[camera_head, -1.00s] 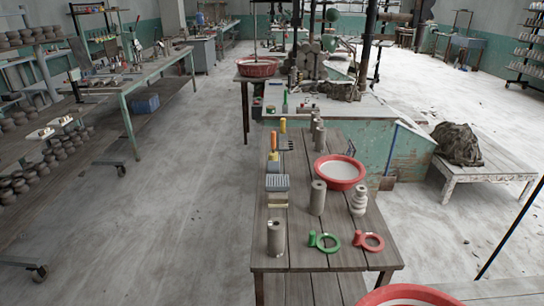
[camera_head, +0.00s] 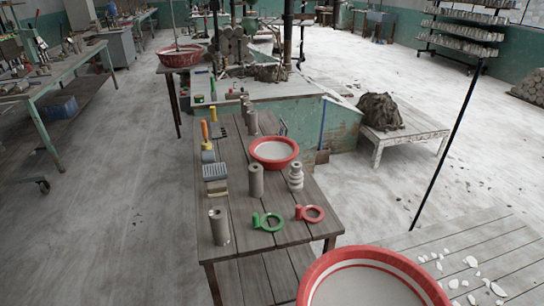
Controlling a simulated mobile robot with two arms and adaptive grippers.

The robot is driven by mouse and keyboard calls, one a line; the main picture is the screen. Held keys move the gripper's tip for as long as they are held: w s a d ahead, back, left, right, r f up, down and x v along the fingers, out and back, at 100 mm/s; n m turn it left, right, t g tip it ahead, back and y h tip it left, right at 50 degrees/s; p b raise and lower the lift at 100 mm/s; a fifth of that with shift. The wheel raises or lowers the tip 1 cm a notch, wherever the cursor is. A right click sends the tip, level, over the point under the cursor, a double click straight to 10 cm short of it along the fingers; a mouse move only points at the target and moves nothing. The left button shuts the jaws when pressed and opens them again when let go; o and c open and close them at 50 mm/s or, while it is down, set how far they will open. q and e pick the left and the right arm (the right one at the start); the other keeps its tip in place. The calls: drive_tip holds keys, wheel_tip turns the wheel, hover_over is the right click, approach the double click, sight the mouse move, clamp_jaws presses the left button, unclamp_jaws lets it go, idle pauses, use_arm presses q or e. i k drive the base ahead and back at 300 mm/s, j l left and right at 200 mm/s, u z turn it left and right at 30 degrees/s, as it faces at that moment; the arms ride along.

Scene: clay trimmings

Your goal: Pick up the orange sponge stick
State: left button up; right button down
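An orange-handled stick (camera_head: 205,131) stands upright near the left edge of the wooden table (camera_head: 234,205). It looks like the orange sponge stick, though its lower end is too small to make out clearly. A yellow-handled tool (camera_head: 213,112) is just behind it. A grey ribbed block (camera_head: 215,171) is in front of it. Neither of my grippers is in view.
A red basin (camera_head: 274,150), clay cylinders (camera_head: 256,180), a stacked clay piece (camera_head: 296,176), and green (camera_head: 266,221) and red (camera_head: 312,212) ring tools share the table. A large red-rimmed basin (camera_head: 367,252) is at the front. Open floor lies left.

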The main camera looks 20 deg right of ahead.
sight(206, 145)
drive_tip(key=z, duration=0.35)
drive_tip(key=i+j+z, duration=0.15)
drive_tip(key=z, duration=0.25)
drive_tip(key=j+z, duration=0.35)
drive_tip(key=i+j+z, duration=0.1)
drive_tip(key=j+z, duration=0.3)
drive_tip(key=l, duration=0.05)
